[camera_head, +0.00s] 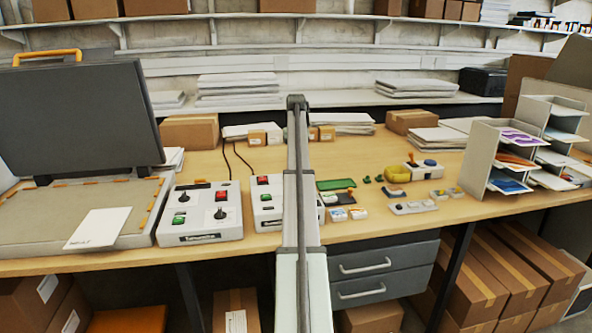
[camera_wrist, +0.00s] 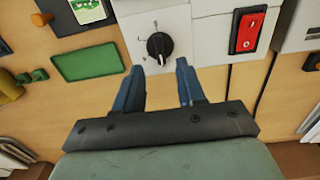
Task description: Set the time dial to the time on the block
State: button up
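A black dial (camera_wrist: 159,47) sits on a white control box (camera_wrist: 136,22) in the wrist view. Small marks surround it, too small to read. A pale line shows on the dial's lower part. My gripper (camera_wrist: 160,67) is open, its two blue fingers apart on either side just below the dial, holding nothing; contact with the dial is not visible. In the head view my arm hides this dial, and the box (camera_head: 262,222) shows only partly. A block with a green and white face (camera_wrist: 88,10) is at the wrist view's top left, cut off; its writing is unreadable.
A red rocker switch (camera_wrist: 247,30) is right of the dial in the wrist view. A green tray (camera_wrist: 88,62) lies to its left. In the head view, another control box (camera_head: 200,232) stands left, beside a large press with a raised lid (camera_head: 80,115). Paper trays (camera_head: 483,160) stand right.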

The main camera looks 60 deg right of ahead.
jog(key=shift+f, duration=2.95)
grip_shut()
